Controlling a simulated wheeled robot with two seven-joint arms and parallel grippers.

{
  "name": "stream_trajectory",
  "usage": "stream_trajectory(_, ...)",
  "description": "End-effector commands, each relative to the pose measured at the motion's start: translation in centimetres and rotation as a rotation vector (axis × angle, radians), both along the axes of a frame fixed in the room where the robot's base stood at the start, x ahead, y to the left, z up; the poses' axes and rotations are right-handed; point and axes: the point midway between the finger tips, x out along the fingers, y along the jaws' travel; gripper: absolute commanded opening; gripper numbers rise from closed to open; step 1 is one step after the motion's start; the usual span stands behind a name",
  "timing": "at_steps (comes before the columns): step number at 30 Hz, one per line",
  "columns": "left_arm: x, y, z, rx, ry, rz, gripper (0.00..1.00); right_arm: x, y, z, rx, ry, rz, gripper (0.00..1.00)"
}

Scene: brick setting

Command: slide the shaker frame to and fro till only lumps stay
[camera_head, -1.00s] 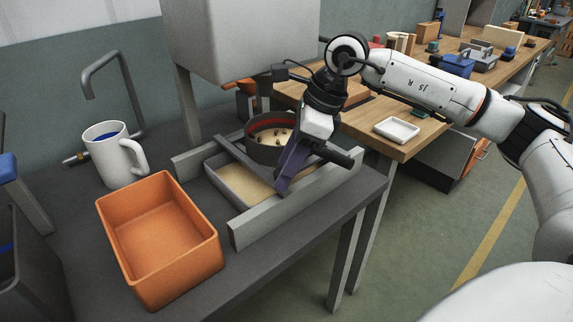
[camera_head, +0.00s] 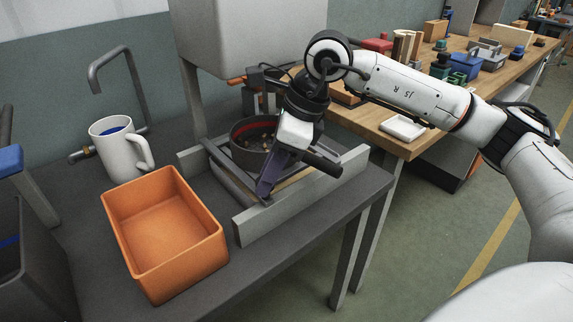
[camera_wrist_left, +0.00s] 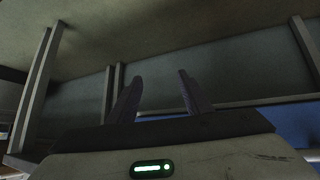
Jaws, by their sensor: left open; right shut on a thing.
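The shaker frame (camera_head: 229,172) is a dark frame between two grey rails (camera_head: 300,203) on the dark bench. It carries a round dark sieve (camera_head: 248,160) with a red inner band. Small lumps (camera_head: 258,139) show in the sieve on a dark bottom; my gripper hides its right side. A little pale sand shows below the frame, in a tray mostly hidden. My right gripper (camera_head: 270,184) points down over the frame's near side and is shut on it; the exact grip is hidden. My left gripper (camera_wrist_left: 158,88) is open and empty in the left wrist view.
An empty orange bin (camera_head: 165,240) stands in front of the rails. A white mug (camera_head: 118,152) and a bent grey pipe (camera_head: 122,68) stand at left. A grey box (camera_head: 235,40) on legs overhangs the sieve. A wooden bench (camera_head: 395,150) is behind at right.

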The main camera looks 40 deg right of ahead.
Motion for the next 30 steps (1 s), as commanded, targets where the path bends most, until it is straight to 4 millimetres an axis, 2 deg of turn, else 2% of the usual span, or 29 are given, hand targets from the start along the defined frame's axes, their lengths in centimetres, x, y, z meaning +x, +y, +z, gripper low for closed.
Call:
stream_trajectory(3, 0.0, 0.0, 0.0, 0.000, -0.001, -0.001, 0.45, -0.1, 0.9, 0.1, 0.000, -0.003, 0.001, 0.00)
stream_trajectory(11, 0.2, -0.1, 0.4, -0.002, -0.008, -0.001, 0.45, 0.0, 0.8, 0.1, 0.000, -0.003, -0.001, 0.00)
stream_trajectory(12, 0.2, -0.1, 0.4, -0.002, -0.008, -0.001, 0.45, 0.0, 0.8, 0.1, 0.000, -0.003, -0.001, 0.34)
stream_trajectory(14, 0.2, -0.1, 0.4, -0.002, -0.008, -0.001, 0.45, 0.0, 0.8, 0.1, 0.000, -0.003, -0.001, 0.44)
stream_trajectory(24, 0.2, -0.1, 0.3, -0.002, -0.007, -0.002, 0.45, -0.1, 0.7, 0.3, -0.001, -0.003, -0.001, 0.45)
stream_trajectory(30, 0.1, -0.1, 0.3, -0.003, -0.005, -0.001, 0.45, -0.7, -0.2, 2.9, 0.000, -0.006, -0.003, 0.45)
